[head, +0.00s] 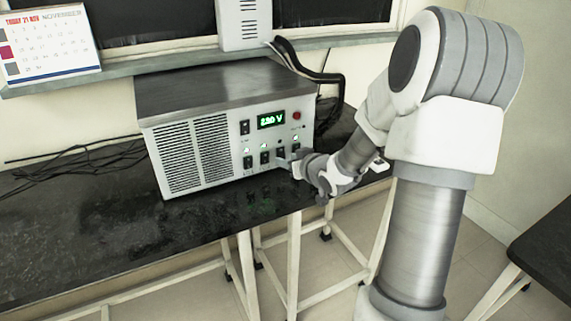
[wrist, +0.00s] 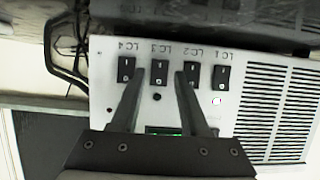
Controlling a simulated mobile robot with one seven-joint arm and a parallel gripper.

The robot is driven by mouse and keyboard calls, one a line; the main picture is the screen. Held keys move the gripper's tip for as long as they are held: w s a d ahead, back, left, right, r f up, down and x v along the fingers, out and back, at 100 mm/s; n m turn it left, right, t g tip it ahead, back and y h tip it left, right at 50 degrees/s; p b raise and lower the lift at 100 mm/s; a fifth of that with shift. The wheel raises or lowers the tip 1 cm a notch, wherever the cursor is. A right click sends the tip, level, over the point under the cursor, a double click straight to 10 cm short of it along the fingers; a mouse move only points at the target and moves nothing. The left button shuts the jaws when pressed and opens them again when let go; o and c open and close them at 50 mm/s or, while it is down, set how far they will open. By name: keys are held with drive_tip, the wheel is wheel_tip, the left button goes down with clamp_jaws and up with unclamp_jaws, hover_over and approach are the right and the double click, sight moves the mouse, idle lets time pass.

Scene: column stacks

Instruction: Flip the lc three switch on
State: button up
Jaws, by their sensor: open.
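The LC 3 switch (wrist: 158,73) is a small black rocker on the front panel of a white and grey power unit (head: 205,140). In the wrist view the panel appears upside down, with LC 3 between LC 4 (wrist: 126,69) and LC 2 (wrist: 191,75). My gripper (wrist: 159,76) is open and empty, its two dark fingers on either side of LC 3. I cannot tell whether the fingertips touch the panel. The small round indicator (wrist: 157,96) by LC 3 looks dark. In the head view my gripper (head: 290,163) is at the panel's lower right.
The unit's green display (head: 271,120) reads about 230 V, with a red button (head: 297,115) to its right. Other indicators by the switches look lit. The unit stands on a black bench (head: 110,235). Black cables (head: 75,155) lie to its left and behind it.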

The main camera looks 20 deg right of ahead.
sight(281, 154)
drive_tip(key=shift+x, duration=1.15)
clamp_jaws()
drive_tip(key=shift+b, duration=0.3)
